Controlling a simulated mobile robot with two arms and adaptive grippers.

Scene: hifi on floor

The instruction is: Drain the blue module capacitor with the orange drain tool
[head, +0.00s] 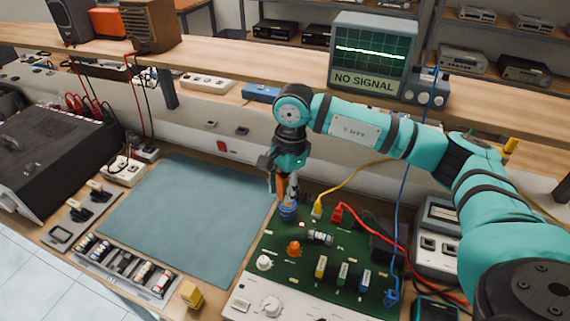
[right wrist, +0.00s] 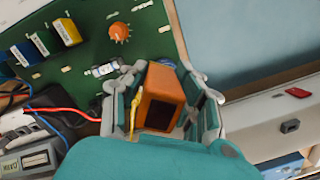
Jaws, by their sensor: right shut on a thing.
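My right gripper (head: 284,178) points down over the green circuit board (head: 275,255) and is shut on the orange drain tool (head: 281,188). The tool's boxy orange body also shows between the fingers in the right wrist view (right wrist: 163,90). The blue cylindrical capacitor (head: 288,211) stands on the board's far left part, directly below the tool. The tool's lower end is close to the capacitor's top; I cannot tell whether they touch. My left gripper is not in view.
Red (head: 338,212) and yellow (head: 317,208) plugs with leads stand right of the capacitor. A blue cable (head: 399,180) hangs over the board. Yellow, green and blue blocks stand at its front. A monitor (head: 371,55) reads "NO SIGNAL". The blue-grey mat (head: 185,215) is clear.

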